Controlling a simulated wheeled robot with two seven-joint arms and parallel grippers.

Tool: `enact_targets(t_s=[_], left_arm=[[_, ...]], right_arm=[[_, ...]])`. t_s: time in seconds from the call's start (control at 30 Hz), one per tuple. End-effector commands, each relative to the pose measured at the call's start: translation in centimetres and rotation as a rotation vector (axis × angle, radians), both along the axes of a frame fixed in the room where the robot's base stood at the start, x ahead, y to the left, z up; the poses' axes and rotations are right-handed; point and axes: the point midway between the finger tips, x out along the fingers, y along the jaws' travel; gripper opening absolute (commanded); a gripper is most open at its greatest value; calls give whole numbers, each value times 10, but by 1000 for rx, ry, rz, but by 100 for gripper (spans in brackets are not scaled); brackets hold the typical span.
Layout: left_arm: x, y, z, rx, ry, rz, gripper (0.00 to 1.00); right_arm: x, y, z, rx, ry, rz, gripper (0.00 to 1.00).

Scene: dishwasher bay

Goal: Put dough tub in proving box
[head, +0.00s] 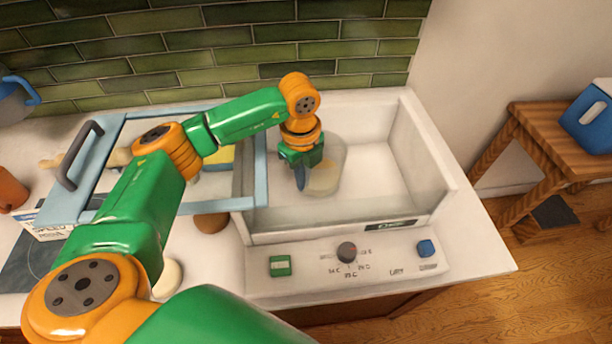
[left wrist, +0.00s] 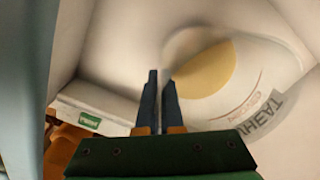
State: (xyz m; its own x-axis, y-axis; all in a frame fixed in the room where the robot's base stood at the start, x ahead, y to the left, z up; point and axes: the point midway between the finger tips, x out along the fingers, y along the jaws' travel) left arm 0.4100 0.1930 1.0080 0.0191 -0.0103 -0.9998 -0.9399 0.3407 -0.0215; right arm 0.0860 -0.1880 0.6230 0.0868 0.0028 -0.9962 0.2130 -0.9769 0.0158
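The dough tub (head: 328,172) is a clear tub with pale yellow dough low inside it. It is within the white proving box (head: 428,165), towards its left side; I cannot tell whether its base touches the floor. My left gripper (head: 300,178) points down at the tub's left side. In the left wrist view, its two dark fingers (left wrist: 160,103) are close together with the edge of the tub's wall between them. The tub (left wrist: 262,70) lies to their right there, with lettering on its side. My right gripper is out of view.
The box's blue-framed lid (head: 125,118) with a dark handle is open on the left. The control panel (head: 320,262) has a green button, a dark knob and a blue button. The box's right half is clear. A wooden stool (head: 545,125) holds a blue container (head: 590,115).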

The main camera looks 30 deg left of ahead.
Motion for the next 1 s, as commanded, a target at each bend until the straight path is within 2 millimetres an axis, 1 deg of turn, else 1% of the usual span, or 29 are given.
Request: enact_targets(t_s=[0.03, 0.1, 0.3, 0.4, 0.47, 0.5, 0.53, 0.8, 0.87, 0.93, 1.0], left_arm=[[0, 0, -4, 0, 1, 0, 0], [0, 0, -9, -1, -2, 0, 0], [1, 0, -10, -1, -4, 0, 0], [1, 0, -14, -1, -3, 0, 0], [0, 0, -13, -1, -2, 0, 17], [0, 0, -13, -1, -2, 0, 28], [0, 0, -13, -1, -2, 0, 33], [0, 0, -12, 0, -2, 0, 33], [0, 0, -7, 0, -2, 0, 33], [1, 0, -3, -1, -5, 0, 33], [1, 0, 11, -1, -8, 0, 33]], right_arm=[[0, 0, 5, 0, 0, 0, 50], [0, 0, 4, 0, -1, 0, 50], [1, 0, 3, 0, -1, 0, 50], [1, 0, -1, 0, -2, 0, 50], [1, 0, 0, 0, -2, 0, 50], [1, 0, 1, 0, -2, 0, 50], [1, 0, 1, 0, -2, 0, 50], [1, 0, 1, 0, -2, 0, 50], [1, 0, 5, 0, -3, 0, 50], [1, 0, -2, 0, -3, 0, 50], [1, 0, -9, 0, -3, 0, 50]])
